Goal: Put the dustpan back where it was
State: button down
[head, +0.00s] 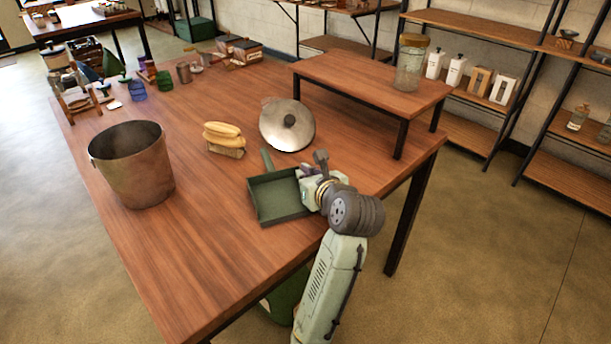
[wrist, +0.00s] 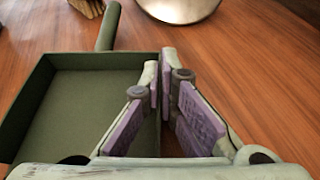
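The dark green dustpan (head: 277,198) is at the right edge of the wooden table, its handle pointing toward the back. Whether its base touches the table is unclear. My gripper (head: 308,182) is at the pan's right side. In the wrist view the dustpan (wrist: 85,105) fills the left part, with its handle at the top. There the purple-padded fingers of my gripper (wrist: 162,85) come close together at the tips, one on each side of the pan's right wall. They look shut on that wall.
A metal bucket (head: 132,165) stands to the left. A raised wooden shelf (head: 372,82) holds a glass jar (head: 410,62). The front left of the table (head: 200,260) is clear.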

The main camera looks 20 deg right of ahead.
jog(key=shift+f, duration=0.15)
jog(key=c, duration=1.8)
grip_release()
jog(key=shift+r, duration=0.25)
jog(key=v, duration=1.2)
